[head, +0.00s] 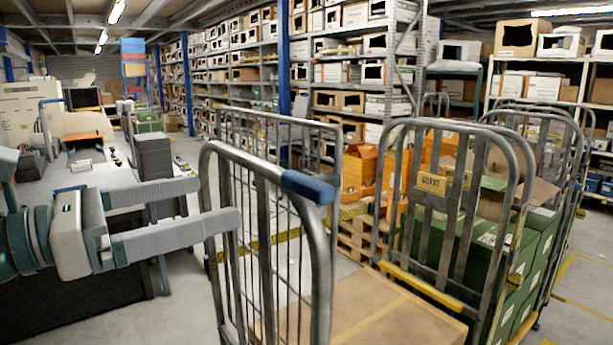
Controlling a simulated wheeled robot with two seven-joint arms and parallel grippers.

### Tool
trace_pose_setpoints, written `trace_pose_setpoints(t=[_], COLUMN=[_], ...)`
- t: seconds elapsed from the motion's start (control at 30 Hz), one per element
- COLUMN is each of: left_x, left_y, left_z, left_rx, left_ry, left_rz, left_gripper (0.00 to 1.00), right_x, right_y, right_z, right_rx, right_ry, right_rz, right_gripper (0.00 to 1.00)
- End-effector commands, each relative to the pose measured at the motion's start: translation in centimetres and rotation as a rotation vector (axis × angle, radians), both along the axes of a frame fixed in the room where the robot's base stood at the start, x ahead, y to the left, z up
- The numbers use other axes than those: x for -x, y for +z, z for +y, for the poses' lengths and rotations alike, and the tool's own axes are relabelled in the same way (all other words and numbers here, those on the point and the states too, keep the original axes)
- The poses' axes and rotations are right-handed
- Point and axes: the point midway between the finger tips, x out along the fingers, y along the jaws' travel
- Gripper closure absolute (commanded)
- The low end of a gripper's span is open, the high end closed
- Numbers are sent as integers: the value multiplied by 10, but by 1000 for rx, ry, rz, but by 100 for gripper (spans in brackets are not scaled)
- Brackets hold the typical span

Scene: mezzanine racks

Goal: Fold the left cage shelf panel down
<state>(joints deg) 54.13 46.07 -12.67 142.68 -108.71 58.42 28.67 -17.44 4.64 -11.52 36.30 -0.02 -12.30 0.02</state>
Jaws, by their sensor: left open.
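The left cage (208,240) is a grey tubular roll cage in the foreground. A barred panel (265,235) stands upright on its near side, with a blue sleeve (308,187) at the top right corner; I take this for the shelf panel, but cannot tell it surely from the side frame. My left gripper (219,202) comes in from the left, with its two fingers apart and nothing between them. Its lower fingertip overlaps the cage's left post in the picture; I cannot tell whether they touch. My right gripper is out of view.
A cardboard box (390,322) lies low beside the panel. A second cage (388,190) with a yellow bar (420,285) and green boxes (510,260) stands at right. Orange crates (362,168) sit on a pallet behind. A workbench (100,200) is at left.

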Motion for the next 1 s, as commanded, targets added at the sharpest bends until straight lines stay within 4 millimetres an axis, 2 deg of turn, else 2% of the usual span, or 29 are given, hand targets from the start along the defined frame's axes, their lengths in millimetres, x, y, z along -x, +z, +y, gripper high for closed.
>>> trace_pose_setpoints(t=[0.17, 0.37, 1.0], left_x=[-3, -13, -78], left_y=[1, 3, 4], left_z=[-4, -19, -108], left_rx=[1, 2, 3], left_ry=[-1, -4, -3], left_rz=[2, 2, 4], left_gripper=[0, 0, 0], right_x=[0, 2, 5], right_y=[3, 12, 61], right_z=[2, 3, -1], right_rx=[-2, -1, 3], right_ry=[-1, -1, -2], right_rz=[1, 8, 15], right_gripper=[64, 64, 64])
